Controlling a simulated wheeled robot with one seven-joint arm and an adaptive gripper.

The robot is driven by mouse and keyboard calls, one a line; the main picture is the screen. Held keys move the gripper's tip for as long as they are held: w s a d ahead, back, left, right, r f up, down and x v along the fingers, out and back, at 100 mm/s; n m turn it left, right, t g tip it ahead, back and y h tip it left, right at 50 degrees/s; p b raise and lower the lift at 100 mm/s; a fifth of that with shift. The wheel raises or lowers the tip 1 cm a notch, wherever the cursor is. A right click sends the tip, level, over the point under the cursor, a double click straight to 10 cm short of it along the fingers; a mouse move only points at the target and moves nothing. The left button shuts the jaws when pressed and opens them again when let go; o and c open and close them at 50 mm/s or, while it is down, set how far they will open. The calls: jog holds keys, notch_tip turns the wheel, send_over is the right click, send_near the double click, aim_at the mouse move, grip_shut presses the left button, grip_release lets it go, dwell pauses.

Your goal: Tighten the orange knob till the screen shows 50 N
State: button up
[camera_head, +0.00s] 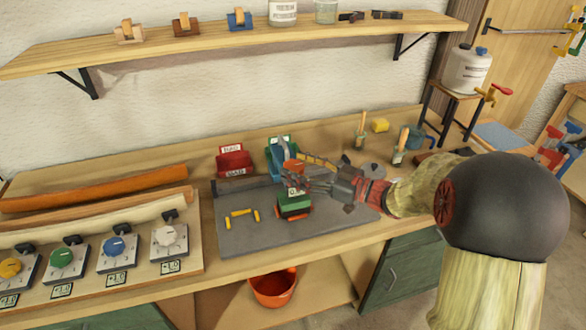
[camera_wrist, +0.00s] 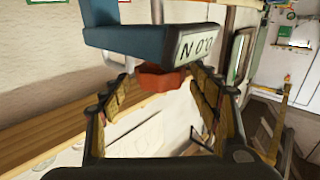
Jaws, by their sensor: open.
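The orange knob (camera_wrist: 160,80) sits under a blue device body (camera_wrist: 138,38) in the wrist view. Its screen (camera_wrist: 196,45) appears upside down and reads 0.0 N. My gripper (camera_wrist: 163,74) is open, with one yellow-padded finger on each side of the knob. I cannot tell whether either finger touches it. In the head view, the blue device (camera_head: 277,157) stands at the back of a grey mat (camera_head: 245,241), and the orange knob (camera_head: 293,165) shows just beyond my gripper (camera_head: 293,175). My fingers partly hide it there.
A green block (camera_head: 294,203) stands below my gripper on the mat, with small yellow pieces (camera_head: 241,212) to the left. A red device (camera_head: 234,161) stands behind. A panel of coloured dials (camera_head: 116,248) is at left. A shelf (camera_head: 200,48) runs above.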

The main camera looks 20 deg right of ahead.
jog(key=shift+w+a, duration=0.45)
jog(key=shift+a, duration=0.05)
jog(key=c, duration=0.4)
jog(key=c, duration=0.7)
jog(key=shift+c, duration=0.6)
